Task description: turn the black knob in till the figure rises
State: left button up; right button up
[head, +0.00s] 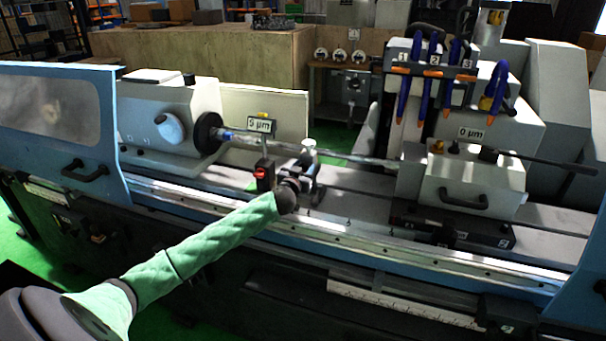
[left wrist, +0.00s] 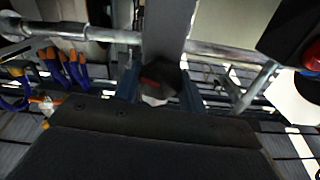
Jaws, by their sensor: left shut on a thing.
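My left gripper (head: 302,181) reaches over the front rail to a small steady rest at the middle of the grinder bed. In the left wrist view, a dark knob (left wrist: 160,80) sits between the fingers of the gripper, which is shut on it. In the head view the knob is mostly hidden by the gripper. A figure plate (head: 259,125) above the rest looks like 9 µm, though it is small. A second plate (head: 472,133) at the right reads 0 µm. My right gripper is not in view.
A long bright shaft (head: 350,155) runs behind the gripper from the headstock (head: 165,115) to the tailstock (head: 470,180). A block with a red button (head: 263,174) stands just left of the gripper. Blue hoses with orange tips (head: 430,80) hang at the upper right.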

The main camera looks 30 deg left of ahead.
pick_arm(q)
jog(key=shift+f+m+b, duration=0.1)
jog(key=shift+m+b, duration=0.3)
jog(key=shift+m, duration=0.5)
jog(key=shift+m+b, duration=0.35)
jog(key=shift+m, duration=0.85)
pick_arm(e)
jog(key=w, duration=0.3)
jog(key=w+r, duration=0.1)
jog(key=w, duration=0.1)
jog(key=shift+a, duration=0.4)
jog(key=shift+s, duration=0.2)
pick_arm(q)
jog(key=o, duration=1)
jog(key=shift+w, duration=0.1)
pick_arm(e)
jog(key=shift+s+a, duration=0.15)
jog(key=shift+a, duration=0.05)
